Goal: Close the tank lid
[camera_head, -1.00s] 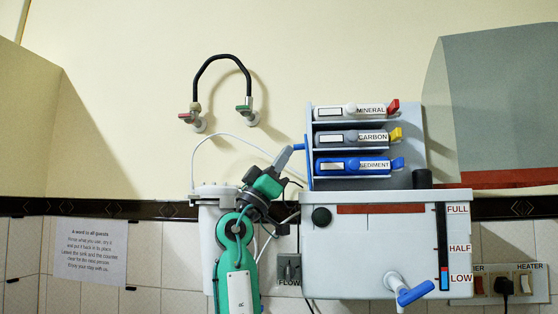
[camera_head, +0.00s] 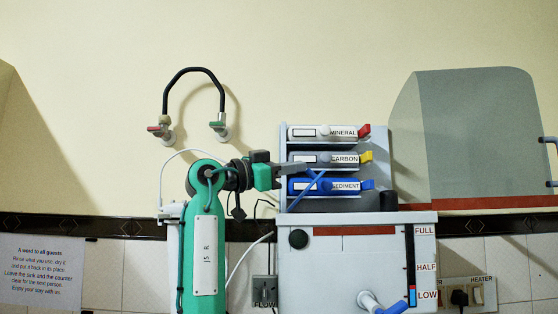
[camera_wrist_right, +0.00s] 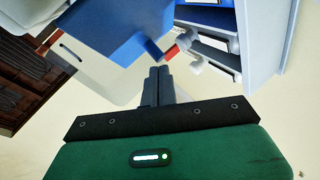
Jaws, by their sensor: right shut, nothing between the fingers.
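The tank (camera_head: 355,260) is the pale box marked FULL, HALF and LOW. Its lid (camera_head: 300,198) appears as a thin blue bar, seen nearly edge-on. It leans up to the right in front of the filter rack, raised above the tank's left end. In the right wrist view the lid (camera_wrist_right: 110,25) is a broad blue panel with a small tab. My right gripper (camera_head: 304,170) is shut and empty, its tips at the lid's upper part by the tab; contact is unclear. The closed fingers (camera_wrist_right: 158,72) point at the tab. My left gripper is out of view.
The rack with MINERAL, CARBON and SEDIMENT cartridges (camera_head: 325,158) stands just behind the lid. A black knob (camera_head: 389,201) stands at the tank's back right.

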